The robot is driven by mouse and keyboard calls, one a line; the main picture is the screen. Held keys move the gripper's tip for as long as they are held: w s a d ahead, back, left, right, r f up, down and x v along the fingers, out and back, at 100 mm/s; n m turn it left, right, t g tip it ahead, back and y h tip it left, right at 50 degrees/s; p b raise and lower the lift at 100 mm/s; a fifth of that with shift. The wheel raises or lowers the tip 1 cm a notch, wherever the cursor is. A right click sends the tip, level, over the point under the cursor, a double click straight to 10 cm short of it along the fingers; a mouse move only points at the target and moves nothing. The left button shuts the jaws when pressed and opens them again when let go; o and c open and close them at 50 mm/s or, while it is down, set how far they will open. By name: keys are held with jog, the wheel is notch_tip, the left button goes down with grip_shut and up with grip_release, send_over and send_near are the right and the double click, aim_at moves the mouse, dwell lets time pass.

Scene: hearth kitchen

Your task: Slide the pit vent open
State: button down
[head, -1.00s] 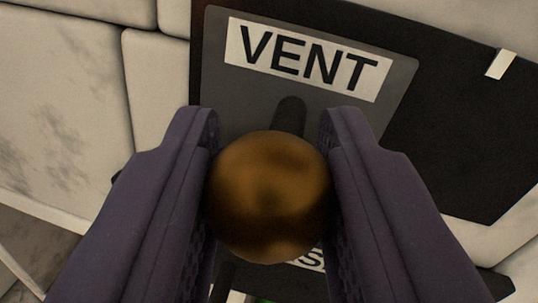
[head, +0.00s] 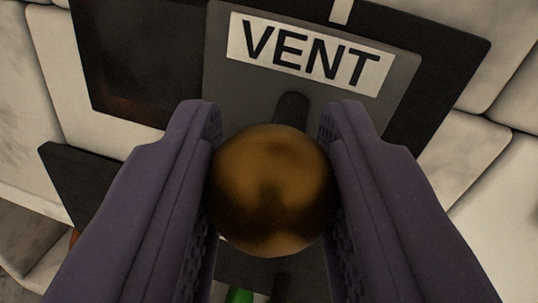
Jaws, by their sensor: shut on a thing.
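The pit vent is a grey sliding plate (head: 225,85) with a white VENT label (head: 310,52), set over a black panel (head: 455,60). A round brass knob (head: 270,190) stands out from the plate on a dark stem (head: 291,108). My gripper (head: 270,150) is shut on the knob, one finger on each side. The plate sits toward the right part of the panel, with a narrow black strip to its right. A wide dark area (head: 140,70) with a faint reddish glow low down shows to its left. The knob hides the plate's lower part.
A white mark (head: 341,10) sits on the panel's upper edge, above the plate. Pale stone blocks (head: 500,170) surround the panel. Below left is another black plate (head: 75,185). A small green thing (head: 240,296) shows at the bottom, partly hidden.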

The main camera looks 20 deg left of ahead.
jog(key=shift+d, duration=0.2)
jog(key=c, duration=0.8)
grip_release()
jog(key=shift+d, duration=0.1)
jog(key=p+v, duration=0.3)
jog(key=v, duration=0.4)
jog(key=shift+s, duration=0.35)
jog(key=shift+d+f, duration=0.1)
jog(key=shift+f, duration=0.05)
